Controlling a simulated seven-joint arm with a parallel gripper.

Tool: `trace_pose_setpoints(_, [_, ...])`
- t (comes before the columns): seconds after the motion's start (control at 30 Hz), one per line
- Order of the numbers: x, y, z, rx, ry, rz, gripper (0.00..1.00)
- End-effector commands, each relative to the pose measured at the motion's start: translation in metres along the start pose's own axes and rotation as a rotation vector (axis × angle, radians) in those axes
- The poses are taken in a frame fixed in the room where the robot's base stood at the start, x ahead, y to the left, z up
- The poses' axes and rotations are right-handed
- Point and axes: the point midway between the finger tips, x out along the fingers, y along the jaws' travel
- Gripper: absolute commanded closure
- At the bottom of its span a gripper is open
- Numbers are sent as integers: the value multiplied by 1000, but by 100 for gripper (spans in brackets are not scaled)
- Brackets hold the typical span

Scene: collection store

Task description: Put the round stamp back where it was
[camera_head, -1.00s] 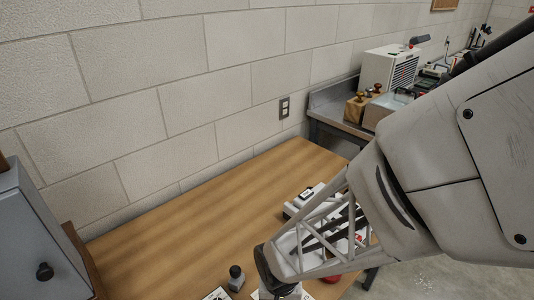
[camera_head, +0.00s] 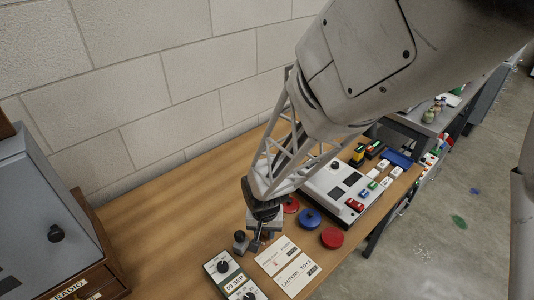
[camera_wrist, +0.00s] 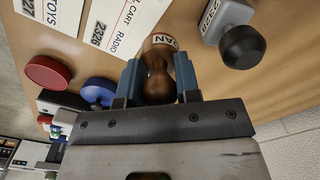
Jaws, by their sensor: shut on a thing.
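My gripper (camera_wrist: 158,88) is shut on a brown wooden stamp with a rounded handle (camera_wrist: 158,66) in the wrist view. The stamp's collar carries a white label, only partly readable. Whether its base touches the table cannot be told. In the head view my gripper (camera_head: 262,228) is low over the wooden table, and the stamp is mostly hidden behind it. A grey block stamp with a black knob (camera_wrist: 243,45) stands close beside it on the table; it also shows in the head view (camera_head: 240,243).
Paper cards (camera_head: 288,266) lie in front of my gripper, beside dark-knobbed date units (camera_head: 226,272). Red discs (camera_head: 331,238) and a blue disc (camera_head: 309,218) lie to the right, near a white tray (camera_head: 340,190). A grey cabinet (camera_head: 45,232) stands left. The table's back left is clear.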

Motion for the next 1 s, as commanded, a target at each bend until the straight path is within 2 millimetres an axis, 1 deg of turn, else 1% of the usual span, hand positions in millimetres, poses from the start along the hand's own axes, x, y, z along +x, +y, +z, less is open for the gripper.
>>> trace_pose_setpoints(0.03, [1, -4, -7, 0, 0, 0, 85])
trace_pose_setpoints(0.2, [3, -13, -27, 0, 0, 0, 85])
trace_pose_setpoints(0.4, [4, -19, -38, 0, 1, 0, 85])
trace_pose_setpoints(0.8, [5, -19, -39, 0, 0, 0, 85])
trace_pose_setpoints(0.87, [8, -19, -39, 0, -1, 0, 85])
trace_pose_setpoints(1.0, [20, -19, -39, 0, -1, 0, 85])
